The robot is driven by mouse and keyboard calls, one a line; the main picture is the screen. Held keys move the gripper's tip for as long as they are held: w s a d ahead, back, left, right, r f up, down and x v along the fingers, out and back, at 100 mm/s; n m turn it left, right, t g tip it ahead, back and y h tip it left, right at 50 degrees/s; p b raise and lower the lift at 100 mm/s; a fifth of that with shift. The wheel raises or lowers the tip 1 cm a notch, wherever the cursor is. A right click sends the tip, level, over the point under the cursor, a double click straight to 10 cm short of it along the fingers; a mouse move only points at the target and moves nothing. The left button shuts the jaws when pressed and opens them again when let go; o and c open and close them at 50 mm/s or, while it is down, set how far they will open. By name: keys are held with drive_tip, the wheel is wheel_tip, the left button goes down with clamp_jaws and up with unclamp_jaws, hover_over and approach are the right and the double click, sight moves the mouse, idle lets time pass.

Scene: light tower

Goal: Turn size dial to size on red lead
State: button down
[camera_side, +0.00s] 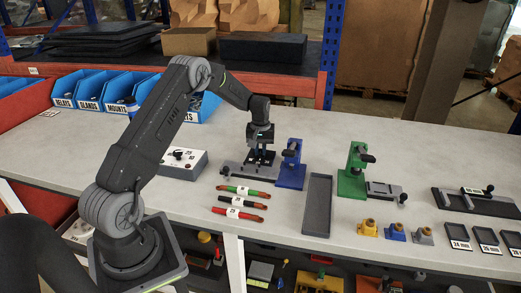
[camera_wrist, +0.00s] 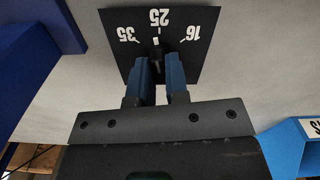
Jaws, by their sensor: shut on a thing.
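The size dial's black plate (camera_wrist: 183,68) in the wrist view carries 35, 25 and 16, upside down. Its dark knob (camera_wrist: 158,58) has a white mark pointing at 25. My gripper (camera_wrist: 161,68) is shut on the knob; in the side view my gripper (camera_side: 262,150) is over the grey base (camera_side: 235,170) beside the blue press (camera_side: 291,165). A mostly red lead (camera_side: 250,216) lies nearest the front of several leads on the bench. Its white tag is too small to read surely.
A green-and-red lead (camera_side: 255,193) and a dark lead (camera_side: 215,199) lie behind the red one. A grey dial box (camera_side: 190,168) stands left of my gripper. An empty dark tray (camera_side: 318,205) and a green press (camera_side: 352,178) are to the right. Blue bins (camera_side: 118,88) line the back left.

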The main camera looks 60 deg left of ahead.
sight(261, 151)
drive_tip(key=shift+m, duration=0.9)
drive_tip(key=c, duration=1.1)
unclamp_jaws()
drive_tip(key=shift+r, duration=0.1)
wheel_tip(261, 151, up, 14)
drive_tip(key=shift+f, duration=0.15)
